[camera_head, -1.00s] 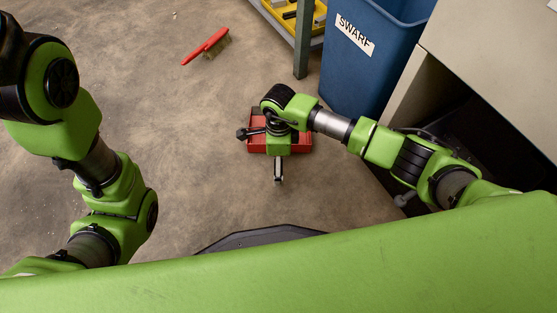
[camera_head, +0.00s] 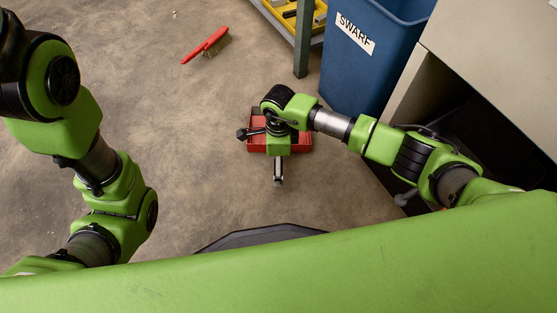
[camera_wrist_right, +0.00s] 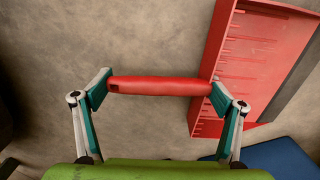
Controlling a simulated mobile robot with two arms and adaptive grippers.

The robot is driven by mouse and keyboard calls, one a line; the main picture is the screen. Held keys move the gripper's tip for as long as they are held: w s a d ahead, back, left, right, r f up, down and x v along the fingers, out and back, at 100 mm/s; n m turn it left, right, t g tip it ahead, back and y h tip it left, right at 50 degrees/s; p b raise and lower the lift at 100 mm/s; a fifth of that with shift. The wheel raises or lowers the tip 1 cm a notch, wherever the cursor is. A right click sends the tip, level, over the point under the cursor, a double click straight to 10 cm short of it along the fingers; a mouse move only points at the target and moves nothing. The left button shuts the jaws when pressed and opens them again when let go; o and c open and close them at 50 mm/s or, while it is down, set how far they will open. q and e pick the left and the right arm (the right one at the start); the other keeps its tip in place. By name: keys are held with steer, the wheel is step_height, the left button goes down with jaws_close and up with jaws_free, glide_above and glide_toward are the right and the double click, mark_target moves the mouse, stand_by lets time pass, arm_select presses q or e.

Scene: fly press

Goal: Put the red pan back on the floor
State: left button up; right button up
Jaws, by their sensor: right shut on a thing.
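The red pan (camera_head: 303,144) is under my right wrist in the head view, partly hidden by it. In the right wrist view the pan's ribbed red body (camera_wrist_right: 245,60) lies at the upper right, with a dark strip along its right side. Its red handle (camera_wrist_right: 145,86) runs across between the fingertips. My right gripper (camera_wrist_right: 158,88) is shut on this handle, with a green-padded finger at each end. I cannot tell whether the pan touches the floor. My left arm shows at the left of the head view, but its gripper is out of view.
The concrete floor (camera_head: 200,110) is clear around the pan. A red brush (camera_head: 208,45) lies further back. A blue SWARF bin (camera_head: 365,75) and a grey cabinet (camera_head: 490,45) stand to the right. A shelf with a yellow tray (camera_head: 290,14) is at the back.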

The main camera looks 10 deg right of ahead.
stand_by(0.3)
steer(key=o, duration=1.7)
steer(key=shift+r, duration=0.1)
steer(key=shift+r+p, duration=2.65)
steer(key=shift+r, duration=0.3)
steer(key=shift+s+f, duration=0.1)
